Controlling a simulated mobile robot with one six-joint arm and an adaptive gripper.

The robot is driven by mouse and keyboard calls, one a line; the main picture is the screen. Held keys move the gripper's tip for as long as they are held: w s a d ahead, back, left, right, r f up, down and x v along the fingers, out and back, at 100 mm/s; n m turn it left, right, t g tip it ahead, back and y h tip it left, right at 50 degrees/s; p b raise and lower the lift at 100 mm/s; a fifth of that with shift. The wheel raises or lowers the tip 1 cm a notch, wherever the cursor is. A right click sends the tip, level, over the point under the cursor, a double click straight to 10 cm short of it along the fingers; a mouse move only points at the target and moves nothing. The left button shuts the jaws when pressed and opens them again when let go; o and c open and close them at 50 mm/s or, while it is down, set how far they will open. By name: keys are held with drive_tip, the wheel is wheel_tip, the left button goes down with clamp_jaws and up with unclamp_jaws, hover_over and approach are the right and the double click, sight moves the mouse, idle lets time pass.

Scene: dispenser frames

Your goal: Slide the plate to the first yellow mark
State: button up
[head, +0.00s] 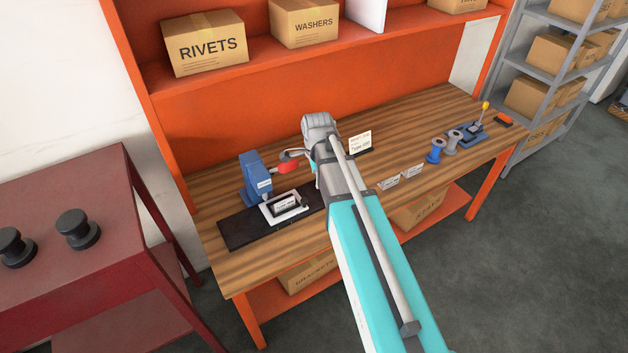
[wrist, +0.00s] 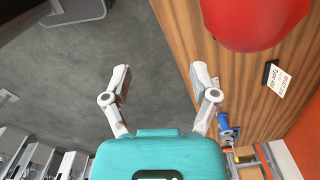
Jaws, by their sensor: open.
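In the head view, a blue device (head: 255,178) with a red knob (head: 287,168) stands at the left part of the workbench. At its foot, a white plate (head: 268,209) with a dark, labelled middle lies on a long black base (head: 240,232). I cannot make out any yellow mark. My gripper (wrist: 160,72) is open and empty in the wrist view, fingers spread, with the floor behind. The red knob also shows large at the top of the wrist view (wrist: 255,18), apart from the fingers. In the head view my arm mostly hides the gripper beside the knob.
The wooden workbench (head: 225,265) also bears a small sign (head: 360,142), white label cards (head: 400,176), blue and grey spools (head: 436,150) and a yellow-knobbed lever device (head: 472,132). A dark red table (head: 110,185) stands left. Boxes sit on the orange shelf above.

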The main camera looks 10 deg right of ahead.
drive_tip(key=s+f+n+b, duration=0.8)
drive_tip(key=f+n+b, duration=0.3)
drive_tip(key=n, duration=0.1)
drive_tip(key=m+t+y+b, duration=0.2)
drive_tip(key=m+y+b, duration=0.2)
drive_tip(key=m, duration=1.1)
approach(304, 200)
wheel_tip(304, 200, up, 4)
drive_tip(key=s+d, duration=0.1)
drive_tip(key=s, duration=0.1)
drive_tip(key=shift+w+d+m, duration=0.3)
drive_tip(key=shift+w+m, duration=0.3)
drive_tip(key=shift+m, duration=0.3)
drive_tip(key=shift+f, duration=0.2)
drive_tip(key=b+x, duration=1.2)
drive_tip(key=x, duration=0.1)
drive_tip(key=shift+a+f+b, duration=0.15)
drive_tip(key=shift+f+b, duration=0.1)
drive_tip(key=shift+b, duration=0.15)
